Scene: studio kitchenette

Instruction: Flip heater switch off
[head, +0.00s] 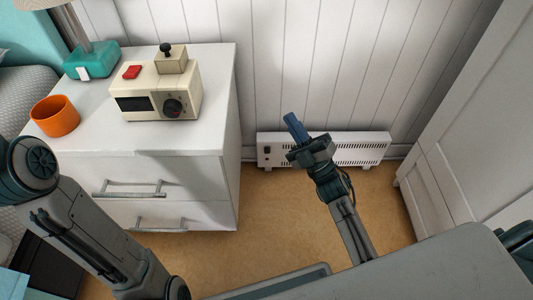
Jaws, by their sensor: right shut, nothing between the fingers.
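The heater (355,148) is a low white panel with slotted vents on the floor against the panelled wall. A small dark switch (267,150) shows at its left end. My right gripper (291,119) is shut and empty, with its blue fingers together. In the picture its fingertips lie above and right of the switch, over the heater's top edge. I cannot tell how far in front of the heater they are. The right wrist hides part of the heater's middle. My left arm comes in at the lower left, but its gripper is not in the picture.
A white drawer cabinet (205,140) stands left of the heater, bearing a cream radio-like box (150,108), an orange mug (55,116) and a teal lamp base (92,60). A white wardrobe (470,110) stands at the right. Wooden floor (270,205) in front of the heater is clear.

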